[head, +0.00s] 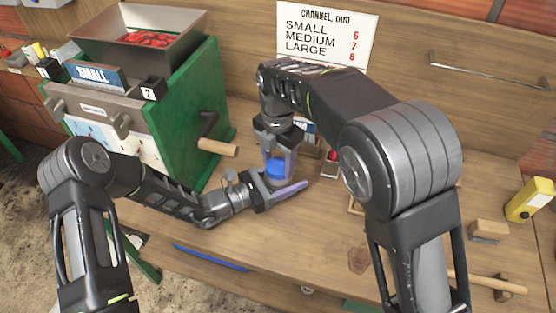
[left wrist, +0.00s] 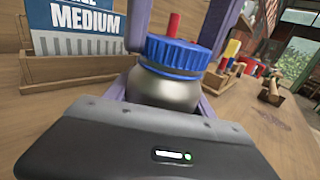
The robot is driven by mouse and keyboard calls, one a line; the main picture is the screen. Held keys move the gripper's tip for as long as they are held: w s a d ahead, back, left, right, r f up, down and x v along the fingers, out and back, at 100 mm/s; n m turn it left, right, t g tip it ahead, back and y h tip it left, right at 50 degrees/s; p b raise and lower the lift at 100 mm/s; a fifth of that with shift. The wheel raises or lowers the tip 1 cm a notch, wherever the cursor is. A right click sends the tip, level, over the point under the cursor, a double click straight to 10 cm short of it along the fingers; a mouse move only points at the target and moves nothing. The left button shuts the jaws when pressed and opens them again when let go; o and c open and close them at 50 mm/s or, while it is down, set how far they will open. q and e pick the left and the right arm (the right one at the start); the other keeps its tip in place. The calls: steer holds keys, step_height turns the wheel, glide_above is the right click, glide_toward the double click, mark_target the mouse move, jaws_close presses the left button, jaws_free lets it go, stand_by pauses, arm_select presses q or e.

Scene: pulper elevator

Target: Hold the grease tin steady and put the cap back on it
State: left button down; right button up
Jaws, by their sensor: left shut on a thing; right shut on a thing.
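The grease tin (left wrist: 165,93) is a rounded, dull metal container standing on the bench in the left wrist view. Its ribbed blue cap (left wrist: 178,56) is at the top of the tin, over the mouth; I cannot tell how tightly it sits. The cap also shows in the head view (head: 275,168). My left gripper (head: 284,190) is low and shut around the tin's body. My right gripper (head: 278,157) points down from above, shut on the cap. Its purple fingers flank the cap and partly hide it. A red piece shows just above the cap; I cannot tell whether it belongs to it.
The green pulper (head: 190,105) with a crank handle (head: 217,148) stands left of the grippers. A channel sign (head: 325,35) is at the back. A wooden block (head: 489,230) and a yellow item (head: 530,200) lie right. A blue strip (head: 210,258) lies near the front.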

steer(key=c, duration=0.4)
steer(key=m, duration=2.3)
steer(key=shift+w+m, duration=0.1)
steer(key=shift+m, duration=0.2)
steer(key=m, duration=1.4)
steer(key=o, duration=1.5)
